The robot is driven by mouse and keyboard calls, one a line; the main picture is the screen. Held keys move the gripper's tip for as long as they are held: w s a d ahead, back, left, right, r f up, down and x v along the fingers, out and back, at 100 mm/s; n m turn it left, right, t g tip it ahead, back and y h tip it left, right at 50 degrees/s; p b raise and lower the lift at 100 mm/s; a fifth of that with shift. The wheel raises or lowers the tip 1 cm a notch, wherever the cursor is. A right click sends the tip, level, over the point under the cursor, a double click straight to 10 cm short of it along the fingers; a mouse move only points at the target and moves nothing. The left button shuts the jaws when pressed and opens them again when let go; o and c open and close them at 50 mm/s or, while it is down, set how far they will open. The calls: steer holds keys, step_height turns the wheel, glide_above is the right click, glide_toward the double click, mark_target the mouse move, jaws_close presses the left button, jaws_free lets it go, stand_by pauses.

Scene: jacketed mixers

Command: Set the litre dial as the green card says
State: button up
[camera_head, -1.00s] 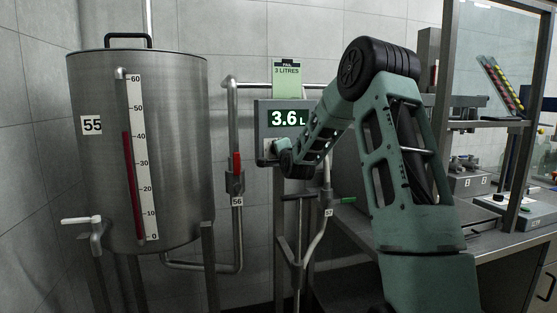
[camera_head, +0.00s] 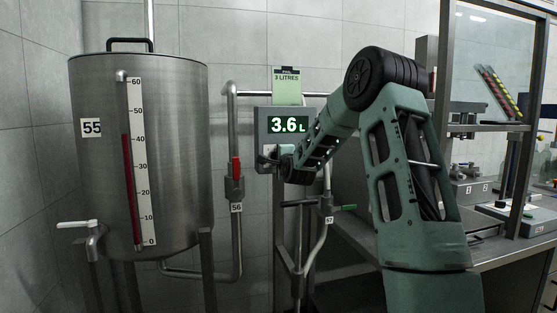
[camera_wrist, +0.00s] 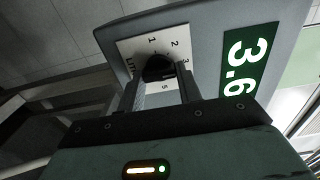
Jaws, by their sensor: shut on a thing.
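The green card (camera_head: 287,91) hangs above the meter box and reads "3 LITRES". The meter box (camera_head: 262,127) has a lit display (camera_head: 288,124) that reads 3.6 L. My gripper (camera_wrist: 160,84) is shut on the knob, one finger on each side. The knob's pointer is hidden or too dark to read. In the head view my wrist covers most of the dial.
A steel tank (camera_head: 175,150) marked 55 with a red level gauge stands left. A pipe with a red-handled valve (camera_head: 236,170) marked 56 runs between tank and meter. A green-handled valve (camera_head: 348,207) marked 57 is below my wrist. A bench (camera_head: 500,245) with equipment is at right.

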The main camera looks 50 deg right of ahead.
steer(key=o, duration=1)
steer(key=shift+s, duration=0.1)
steer(key=b+v, duration=0.2)
steer(key=v, duration=1.5)
steer(key=shift+s, duration=0.15)
